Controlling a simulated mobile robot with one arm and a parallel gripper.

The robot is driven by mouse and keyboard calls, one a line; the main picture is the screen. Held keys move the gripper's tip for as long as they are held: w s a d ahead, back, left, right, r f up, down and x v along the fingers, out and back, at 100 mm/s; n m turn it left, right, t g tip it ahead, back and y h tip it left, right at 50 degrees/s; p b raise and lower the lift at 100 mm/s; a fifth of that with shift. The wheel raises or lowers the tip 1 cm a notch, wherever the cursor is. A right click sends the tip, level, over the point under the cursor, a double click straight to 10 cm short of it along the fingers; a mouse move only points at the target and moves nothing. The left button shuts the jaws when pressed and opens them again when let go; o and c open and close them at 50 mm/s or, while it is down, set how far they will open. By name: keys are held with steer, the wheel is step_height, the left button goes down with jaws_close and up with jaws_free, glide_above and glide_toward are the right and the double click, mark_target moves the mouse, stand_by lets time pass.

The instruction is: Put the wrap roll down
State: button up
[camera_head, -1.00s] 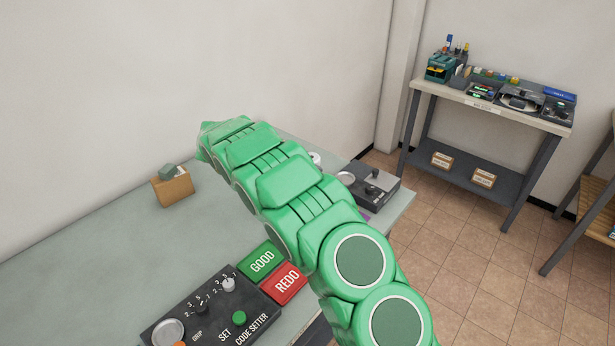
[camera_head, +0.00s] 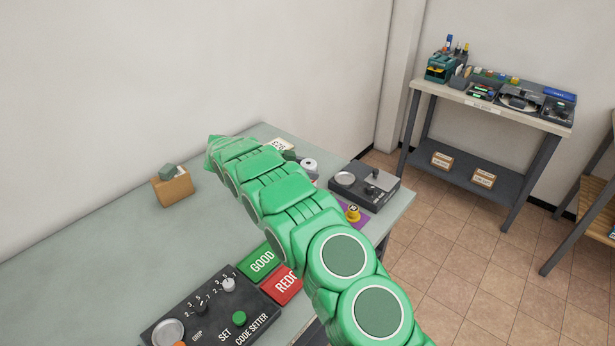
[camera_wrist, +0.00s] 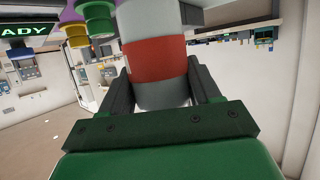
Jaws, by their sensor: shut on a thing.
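In the wrist view, the wrap roll (camera_wrist: 155,60) is a thick cylinder with a red band between grey bands. My gripper (camera_wrist: 162,82) is shut on it, with one dark finger on each side. The roll's far end runs out of the top of the picture. In the head view, my green arm reaches over the grey-green table (camera_head: 110,232). The gripper and the held roll are hidden there behind the arm, so I cannot tell how high the roll is or whether it touches anything.
The code setter box (camera_head: 212,308), the GOOD pad (camera_head: 262,261) and the REDO pad (camera_head: 280,288) are at the front. A brown block (camera_head: 173,187) stands left. A black device (camera_head: 365,185), a white roll (camera_head: 309,165) and a yellow knob (camera_head: 352,212) are right of my arm.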

steer(key=shift+w+f, duration=0.1)
steer(key=shift+f, duration=1.5)
steer(key=shift+f, duration=0.15)
steer(key=o, duration=1)
steer(key=shift+o, duration=0.2)
steer(key=shift+a+r, duration=0.1)
steer(key=shift+r, duration=0.1)
steer(key=v, duration=1.1)
steer(key=shift+a, duration=0.4)
steer(key=shift+r, duration=0.1)
